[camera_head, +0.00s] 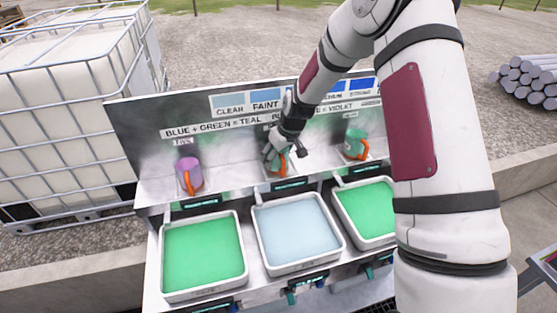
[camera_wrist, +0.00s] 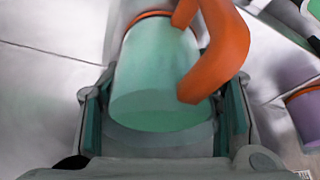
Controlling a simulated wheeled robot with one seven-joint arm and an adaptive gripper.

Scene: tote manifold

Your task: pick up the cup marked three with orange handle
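In the head view, my gripper (camera_head: 277,155) is at the middle teal cup with an orange handle (camera_head: 279,169), on the metal bench, and partly hides it. In the wrist view, this teal cup (camera_wrist: 152,85) lies between the two fingers of my gripper (camera_wrist: 165,115), with its orange handle (camera_wrist: 233,45) toward the upper right. The fingers are close along both sides of the cup; I cannot tell whether they press on it. No number shows on the cup.
A purple cup with orange handle (camera_head: 189,175) stands left, and a green cup with orange handle (camera_head: 355,143) right. Trays of green liquid (camera_head: 204,298) and pale blue liquid (camera_head: 299,266) stand in front. A lettered back panel (camera_head: 140,125) rises close behind. A caged white tank (camera_head: 65,110) stands left.

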